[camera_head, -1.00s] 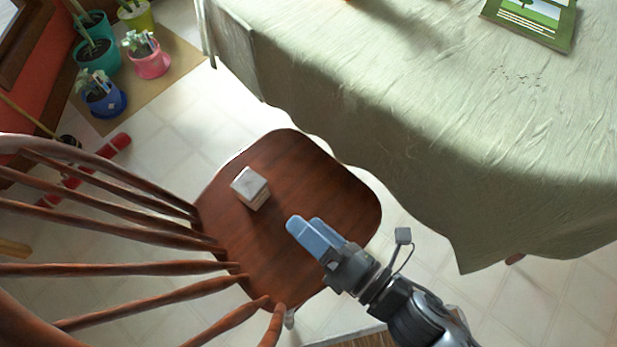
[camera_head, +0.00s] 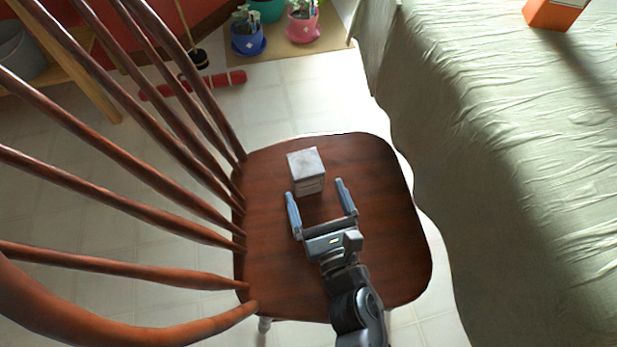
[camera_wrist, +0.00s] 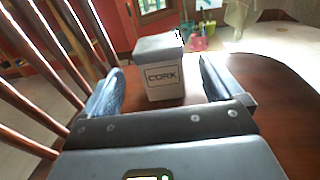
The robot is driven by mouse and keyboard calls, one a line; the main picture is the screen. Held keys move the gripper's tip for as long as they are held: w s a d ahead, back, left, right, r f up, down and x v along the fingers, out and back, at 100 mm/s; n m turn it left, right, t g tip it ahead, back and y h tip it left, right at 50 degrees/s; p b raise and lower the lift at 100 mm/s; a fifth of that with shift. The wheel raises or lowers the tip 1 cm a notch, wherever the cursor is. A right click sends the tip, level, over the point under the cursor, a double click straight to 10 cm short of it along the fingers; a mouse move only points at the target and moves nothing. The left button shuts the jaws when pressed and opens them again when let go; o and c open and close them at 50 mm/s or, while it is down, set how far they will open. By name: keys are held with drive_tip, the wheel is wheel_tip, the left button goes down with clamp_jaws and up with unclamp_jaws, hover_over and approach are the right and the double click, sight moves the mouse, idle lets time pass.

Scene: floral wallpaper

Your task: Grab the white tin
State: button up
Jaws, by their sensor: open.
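The white tin (camera_head: 307,170) is a small box with a greyish lid, standing upright on the brown wooden chair seat (camera_head: 390,220). In the wrist view the gripper (camera_wrist: 160,88) has one finger to each side of the tin's line, and the space between the fingers looks empty near the palm. I cannot tell whether the fingertips reach past the tin's near face.
The chair's spindled back (camera_head: 150,120) rises on the left. A cloth-covered table (camera_head: 480,150) stands on the right, with an orange box (camera_head: 553,12) on it. Potted plants (camera_head: 248,35) stand on the floor at the back. The seat around the tin is clear.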

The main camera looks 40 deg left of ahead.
sight(305, 171)
wheel_tip(305, 171, down, 2)
drive_tip(key=shift+f, duration=0.1)
drive_tip(key=shift+w+a+r, duration=0.2)
drive_tip(key=shift+w+a, duration=0.15)
drive_tip(key=shift+a, duration=0.1)
drive_tip(key=b+x, duration=0.1)
drive_tip(key=x, duration=0.5)
drive_tip(key=shift+w+a, duration=0.1)
drive_tip(key=shift+a, duration=0.1)
drive_tip(key=c, duration=1.2)
